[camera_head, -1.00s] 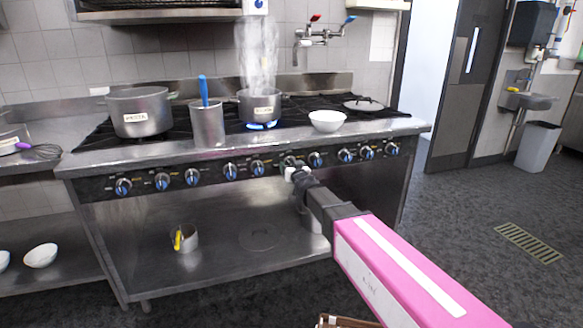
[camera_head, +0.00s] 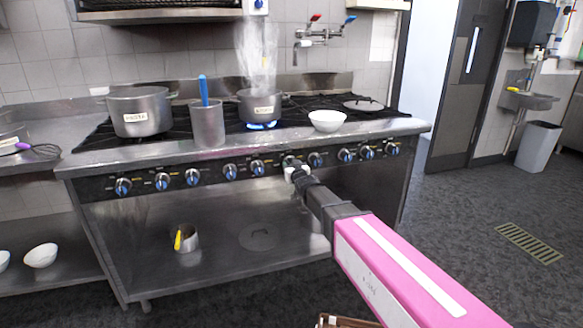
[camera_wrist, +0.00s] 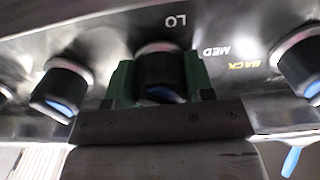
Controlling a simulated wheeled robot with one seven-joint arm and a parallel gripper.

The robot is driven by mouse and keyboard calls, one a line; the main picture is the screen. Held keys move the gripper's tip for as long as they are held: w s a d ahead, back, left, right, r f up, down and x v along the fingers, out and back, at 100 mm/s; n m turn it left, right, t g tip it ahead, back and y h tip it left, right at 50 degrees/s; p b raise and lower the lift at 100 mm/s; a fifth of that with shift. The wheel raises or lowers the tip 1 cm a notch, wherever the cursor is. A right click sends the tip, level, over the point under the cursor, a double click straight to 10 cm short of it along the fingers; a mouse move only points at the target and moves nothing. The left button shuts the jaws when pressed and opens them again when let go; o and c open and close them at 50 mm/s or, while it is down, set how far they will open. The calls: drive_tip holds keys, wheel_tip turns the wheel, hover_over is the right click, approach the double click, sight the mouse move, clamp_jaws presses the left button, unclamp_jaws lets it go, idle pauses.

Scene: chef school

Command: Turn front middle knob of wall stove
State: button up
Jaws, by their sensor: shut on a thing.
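The wall stove (camera_head: 200,165) stands against the tiled wall, with a row of several black-and-blue knobs along its front panel. My gripper (camera_head: 290,162) is at the front panel, near the middle of the knob row, and mostly hides the knob there. In the wrist view, the green fingers of my gripper (camera_wrist: 160,85) are shut on a dark knob (camera_wrist: 160,72), one finger on each side. Markings LO and MED show on the panel by it. Other knobs stand to its left (camera_wrist: 62,88) and right (camera_wrist: 300,62), clear of the fingers.
On the stove top are a large labelled pot (camera_head: 140,112), a metal container (camera_head: 207,124) with a blue handle, a steaming small pot (camera_head: 261,106) over a blue flame, and a white bowl (camera_head: 327,120).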

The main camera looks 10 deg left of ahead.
drive_tip(key=n, duration=0.6)
drive_tip(key=shift+d, duration=0.15)
drive_tip(key=n, duration=0.5)
drive_tip(key=shift+w+r+n, duration=0.1)
drive_tip(key=shift+r+n, duration=0.05)
drive_tip(key=shift+n, duration=0.15)
drive_tip(key=n, duration=0.5)
drive_tip(key=shift+d+r, duration=0.1)
drive_tip(key=shift+r, duration=0.05)
drive_tip(key=n, duration=0.5)
drive_tip(key=shift+r+n, duration=0.1)
drive_tip(key=shift+n, duration=0.3)
drive_tip(key=o, duration=0.9)
